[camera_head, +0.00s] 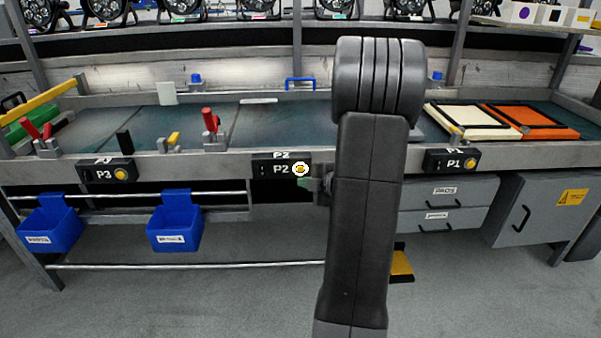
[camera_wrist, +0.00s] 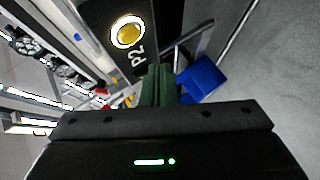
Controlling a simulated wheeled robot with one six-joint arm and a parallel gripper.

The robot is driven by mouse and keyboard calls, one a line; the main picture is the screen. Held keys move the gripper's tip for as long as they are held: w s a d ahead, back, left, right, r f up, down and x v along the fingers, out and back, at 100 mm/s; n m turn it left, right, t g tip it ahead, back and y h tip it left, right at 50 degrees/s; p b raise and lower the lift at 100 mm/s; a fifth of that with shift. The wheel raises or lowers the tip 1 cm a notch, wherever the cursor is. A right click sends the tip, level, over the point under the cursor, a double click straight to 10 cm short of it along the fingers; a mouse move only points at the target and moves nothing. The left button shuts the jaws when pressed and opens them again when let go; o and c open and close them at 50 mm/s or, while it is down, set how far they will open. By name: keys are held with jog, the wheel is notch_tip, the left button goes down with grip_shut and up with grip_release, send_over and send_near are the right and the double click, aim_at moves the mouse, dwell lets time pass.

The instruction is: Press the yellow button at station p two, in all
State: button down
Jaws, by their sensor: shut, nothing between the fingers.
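The P2 box (camera_head: 281,164) is on the front rail of the bench, left of my arm in the head view. Its yellow button (camera_head: 300,169) shows a bright white ring, unlike the buttons at P1 and P3. In the wrist view the yellow button (camera_wrist: 127,33) with its bright ring is at the upper middle, on the dark P2 box (camera_wrist: 112,14). My gripper (camera_wrist: 160,72) has green fingers, shut and empty, beside the box below and right of the button. I see no contact with the button. My arm hides most of the gripper in the head view.
The P3 box (camera_head: 106,171) is to the left and the P1 box (camera_head: 451,160) to the right, each with a yellow button. Blue bins (camera_head: 175,222) hang below the rail. Grey drawers (camera_head: 446,205) are under the bench at right. Red-handled clamps (camera_head: 211,125) stand on the bench.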

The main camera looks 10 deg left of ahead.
jog(key=shift+s+d, duration=0.15)
jog(key=shift+s, duration=0.35)
jog(key=shift+s+d, duration=0.15)
jog(key=shift+s, duration=0.35)
jog(key=shift+w, duration=0.15)
jog(key=s, duration=0.2)
jog(key=s+d+b, duration=0.1)
jog(key=s, duration=0.1)
dwell(0.4)
jog(key=shift+w, duration=0.15)
